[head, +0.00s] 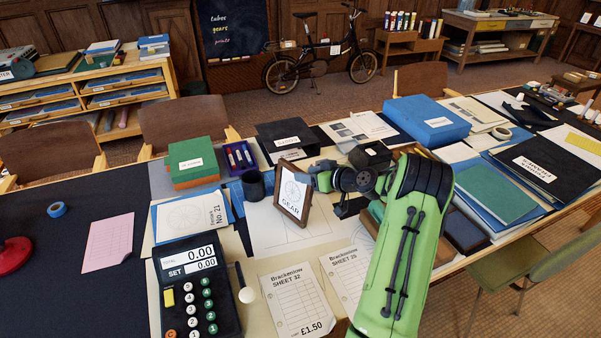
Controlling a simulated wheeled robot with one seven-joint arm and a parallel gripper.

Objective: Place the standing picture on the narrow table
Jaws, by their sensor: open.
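The standing picture (293,192) is a small brown wooden frame with a wheel drawing and the word GEAR. It leans back slightly on the long cluttered table, among papers. My gripper (320,176) is open at its right edge, reaching in from the right. The fingers are small and partly hidden, so I cannot tell whether they touch the frame. A small wooden table (430,45) with bottles and tubes on it stands at the back, right of the bicycle. I cannot tell whether it is the narrow table.
A calculator (198,290), price sheets (296,305) and a dark cup (253,186) lie around the picture. A green box (193,160) and a blue box (426,120) stand farther back. Chairs line the far side. The dark table top (60,285) at left is mostly bare.

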